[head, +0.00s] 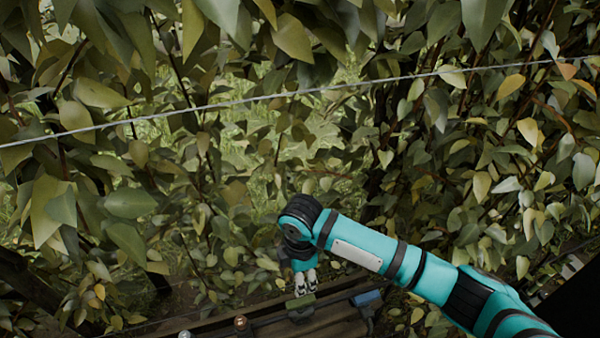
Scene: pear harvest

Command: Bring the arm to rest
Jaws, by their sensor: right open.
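My right arm (405,262), teal with black bands, comes in from the lower right and bends downward at its black wrist joint. My right gripper (306,284) hangs below that joint, small and pointing down. It is open, and I see nothing between its fingers. It is in front of or just above a slatted wooden surface at the bottom of the picture; the exact gap is unclear. My left gripper is not in view.
Dense leafy branches fill most of the view. A wire (250,100) runs across the upper part, rising to the right. Below the gripper are brown wooden slats (335,318), with a small green block (300,302) and a blue piece (367,298) near them.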

